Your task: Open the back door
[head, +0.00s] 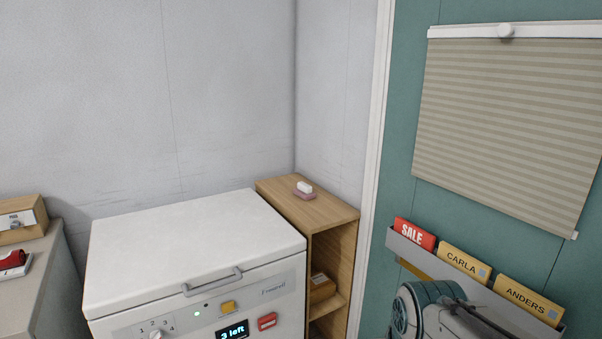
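A teal door panel (399,190) fills the right side of the head view, with a white frame (379,90) along its left edge. I take it to be the back door; it looks shut, but its right edge is out of view. I see no handle on the part that shows. A beige pleated blind (510,125) hangs on its upper part. A grey rack holding cards marked SALE, CARLA and ANDERS is on its lower part. Part of my arm shows in front of the door at the bottom; my gripper's fingers are not in view.
A white chest-like machine (190,245) with a front handle, buttons and a "3 left" display stands left of the door. A wooden shelf unit (335,214) with soap on top stands between them. A counter (45,270) with a wooden box is at far left.

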